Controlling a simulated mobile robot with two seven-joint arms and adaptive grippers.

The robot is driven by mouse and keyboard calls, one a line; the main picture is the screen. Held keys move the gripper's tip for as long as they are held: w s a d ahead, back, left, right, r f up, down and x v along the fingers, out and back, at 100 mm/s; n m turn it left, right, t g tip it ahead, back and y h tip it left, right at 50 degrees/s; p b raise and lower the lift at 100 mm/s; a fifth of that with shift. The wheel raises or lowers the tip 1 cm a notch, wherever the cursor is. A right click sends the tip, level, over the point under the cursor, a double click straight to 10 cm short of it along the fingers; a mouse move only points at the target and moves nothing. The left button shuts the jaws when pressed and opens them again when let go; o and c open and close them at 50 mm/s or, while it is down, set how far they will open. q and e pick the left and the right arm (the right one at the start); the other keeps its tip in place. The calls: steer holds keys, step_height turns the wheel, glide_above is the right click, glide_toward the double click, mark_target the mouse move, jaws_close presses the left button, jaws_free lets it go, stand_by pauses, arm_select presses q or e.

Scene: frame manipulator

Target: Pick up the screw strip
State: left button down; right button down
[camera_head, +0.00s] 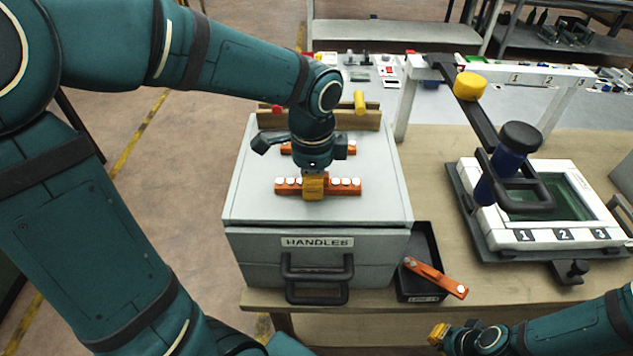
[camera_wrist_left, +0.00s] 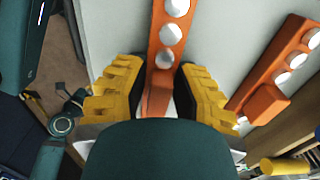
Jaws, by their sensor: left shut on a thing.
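An orange screw strip (camera_head: 345,187) with a row of white screw heads lies along the top of the grey box. My left gripper (camera_head: 313,190) comes down over its middle with yellow fingers. In the left wrist view the fingers (camera_wrist_left: 160,95) are on both sides of the strip (camera_wrist_left: 168,55), shut on it. A second orange strip (camera_head: 290,148) lies behind, partly hidden by my wrist; it also shows at the right in the left wrist view (camera_wrist_left: 270,85). My right gripper (camera_head: 438,334) is at the bottom, its yellow tips close together; its opening is unclear.
The grey box (camera_head: 245,205) is labelled HANDLES and has black handles in front. A white numbered frame fixture (camera_head: 560,235) with a black lever stands at right.

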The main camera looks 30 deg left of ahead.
arm_select(q)
step_height(320, 180, up, 10)
steer(key=shift+f+p, duration=0.1)
steer(key=shift+p, duration=0.75)
steer(key=shift+s+d, duration=0.1)
